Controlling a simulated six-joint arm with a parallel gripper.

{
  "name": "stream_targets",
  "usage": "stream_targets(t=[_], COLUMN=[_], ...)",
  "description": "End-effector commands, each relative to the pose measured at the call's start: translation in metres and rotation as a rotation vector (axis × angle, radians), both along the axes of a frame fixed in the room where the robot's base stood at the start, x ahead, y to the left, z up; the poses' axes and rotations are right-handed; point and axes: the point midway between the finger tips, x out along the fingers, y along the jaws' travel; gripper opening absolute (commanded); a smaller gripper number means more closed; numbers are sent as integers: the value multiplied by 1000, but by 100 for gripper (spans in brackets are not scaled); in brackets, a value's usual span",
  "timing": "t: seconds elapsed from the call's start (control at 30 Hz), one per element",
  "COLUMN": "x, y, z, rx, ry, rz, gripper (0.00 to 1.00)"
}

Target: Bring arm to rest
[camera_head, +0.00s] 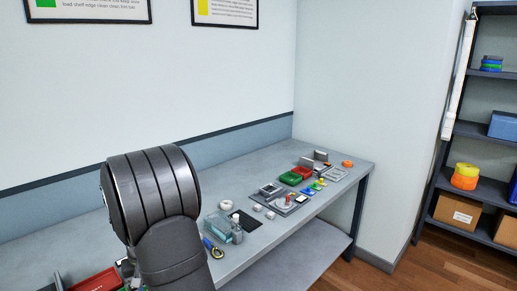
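My arm shows in the head view as a large dark grey ribbed joint and a link below it, at the lower left in front of the table (255,166). My gripper cannot be made out; the arm's own bulk covers the area behind it. I see nothing held by the arm. The arm hides part of the table's left half.
Small items crowd the table's right half: red bin (301,173), green bin (290,179), orange roll (347,163), clear bottle (237,230) and yellow-handled tool (213,248). A red tray (95,281) is lower left. Shelving (478,128) stands right. The table's back strip is clear.

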Motion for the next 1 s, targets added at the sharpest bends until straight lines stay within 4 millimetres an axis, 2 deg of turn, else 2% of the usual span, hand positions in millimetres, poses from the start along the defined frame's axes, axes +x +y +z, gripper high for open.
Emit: stream_targets(t=[0.3,0.63,0.87,0.93,1.0], x=[0,0,1,7,18], y=[0,0,0,2,4], z=[0,0,1,11,34], rx=[0,0,0,2,5], ry=[0,0,-1,-4,-9], rz=[140,152,152,159,175], gripper=[32,32,77,91,100])
